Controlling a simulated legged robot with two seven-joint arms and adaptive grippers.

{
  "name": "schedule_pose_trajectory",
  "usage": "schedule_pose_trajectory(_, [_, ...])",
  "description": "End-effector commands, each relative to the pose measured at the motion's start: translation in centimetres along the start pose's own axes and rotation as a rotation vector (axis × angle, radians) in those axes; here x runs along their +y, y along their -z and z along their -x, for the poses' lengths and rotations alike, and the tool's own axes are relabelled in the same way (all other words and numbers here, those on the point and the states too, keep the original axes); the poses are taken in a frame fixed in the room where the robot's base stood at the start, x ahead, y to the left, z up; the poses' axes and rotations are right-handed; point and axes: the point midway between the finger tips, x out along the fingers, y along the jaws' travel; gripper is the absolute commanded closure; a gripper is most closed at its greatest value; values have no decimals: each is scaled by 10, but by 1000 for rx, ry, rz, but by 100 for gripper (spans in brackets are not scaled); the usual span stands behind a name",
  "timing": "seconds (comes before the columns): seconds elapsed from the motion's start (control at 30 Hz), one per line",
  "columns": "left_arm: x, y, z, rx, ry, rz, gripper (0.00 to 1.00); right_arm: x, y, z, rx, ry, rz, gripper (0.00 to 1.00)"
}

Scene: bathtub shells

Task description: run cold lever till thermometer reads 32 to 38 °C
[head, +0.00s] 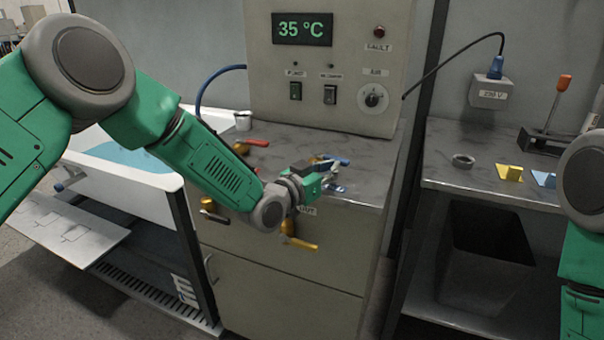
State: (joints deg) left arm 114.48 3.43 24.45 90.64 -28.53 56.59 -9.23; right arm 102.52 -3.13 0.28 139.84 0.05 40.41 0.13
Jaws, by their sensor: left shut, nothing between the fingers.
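The thermometer display (302,29) on the upright panel reads 35 °C in green digits. A blue-handled lever (335,160), which looks like the cold lever, is on the counter top. A red-handled lever (252,142) is to its left, partly behind my left arm. My left gripper (334,178) is shut and empty just in front of the blue lever; I cannot tell whether they touch. My right arm shows at the right edge, but its gripper is out of the picture.
A white bathtub (175,180) with blue water stands at left. A yellow-handled lever (301,243) sticks out from the cabinet front below my left gripper.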

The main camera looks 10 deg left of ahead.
Motion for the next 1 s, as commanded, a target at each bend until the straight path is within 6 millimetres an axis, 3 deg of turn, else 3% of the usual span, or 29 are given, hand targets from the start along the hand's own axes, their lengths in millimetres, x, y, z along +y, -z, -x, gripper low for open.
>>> schedule_pose_trajectory(0.4, [5,0,-16,1,-4,0,100,0,-1,-7,-1,0,0,62])
schedule_pose_trajectory(1.0, [5,1,-19,1,-4,1,100,0,0,-8,0,0,0,62])
